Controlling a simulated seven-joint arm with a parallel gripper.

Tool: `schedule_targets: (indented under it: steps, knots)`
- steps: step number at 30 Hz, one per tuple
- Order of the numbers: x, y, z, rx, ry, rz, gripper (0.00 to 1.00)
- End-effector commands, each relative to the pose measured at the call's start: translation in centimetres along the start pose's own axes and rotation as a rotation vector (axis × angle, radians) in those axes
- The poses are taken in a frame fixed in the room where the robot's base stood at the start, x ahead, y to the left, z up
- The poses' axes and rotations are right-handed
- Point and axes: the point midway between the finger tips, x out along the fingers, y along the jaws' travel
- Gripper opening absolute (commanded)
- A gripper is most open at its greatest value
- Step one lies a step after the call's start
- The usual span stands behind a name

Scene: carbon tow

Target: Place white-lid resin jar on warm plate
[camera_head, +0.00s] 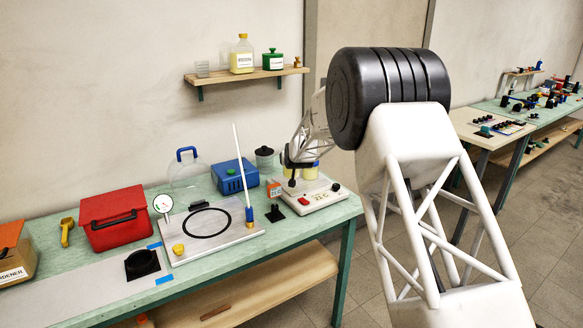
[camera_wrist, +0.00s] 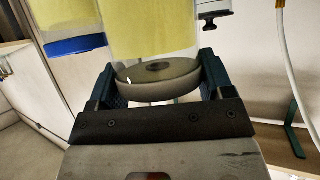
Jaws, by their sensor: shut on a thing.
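My gripper (camera_head: 291,163) is above the left part of a white plate unit (camera_head: 322,197) with a red switch, apparently the warm plate, at the right end of the green bench. In the wrist view, my gripper (camera_wrist: 161,84) is shut on the white-lid resin jar (camera_wrist: 150,35), a clear jar with yellow contents. Its pale lid lies between the two fingers. A yellow jar shows beside my gripper in the head view, but I cannot tell which one. Whether the held jar touches the plate is hidden.
A blue-lidded yellow jar (camera_wrist: 75,45) is close beside the held jar. A blue box (camera_head: 235,176), a dark canister (camera_head: 264,160) and an orange-labelled item (camera_head: 273,188) stand left of the plate unit. A board with a black ring (camera_head: 207,236) lies further left.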

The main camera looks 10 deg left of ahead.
Motion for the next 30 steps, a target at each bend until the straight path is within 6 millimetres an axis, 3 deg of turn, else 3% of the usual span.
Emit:
schedule_targets:
  steps: [11, 25, 26, 28, 30]
  knots:
    - [1.5, 0.0, 2.8, 0.0, 0.0, 0.0, 0.42]
    - [1.7, 0.0, 3.2, 0.0, 0.0, 0.0, 0.42]
    - [1.8, 0.0, 3.3, 0.0, 0.0, 0.0, 0.76]
    - [1.8, 0.0, 3.3, 0.0, 0.0, 0.0, 0.85]
    - [1.8, 0.0, 3.2, 0.0, 0.0, 0.0, 0.85]
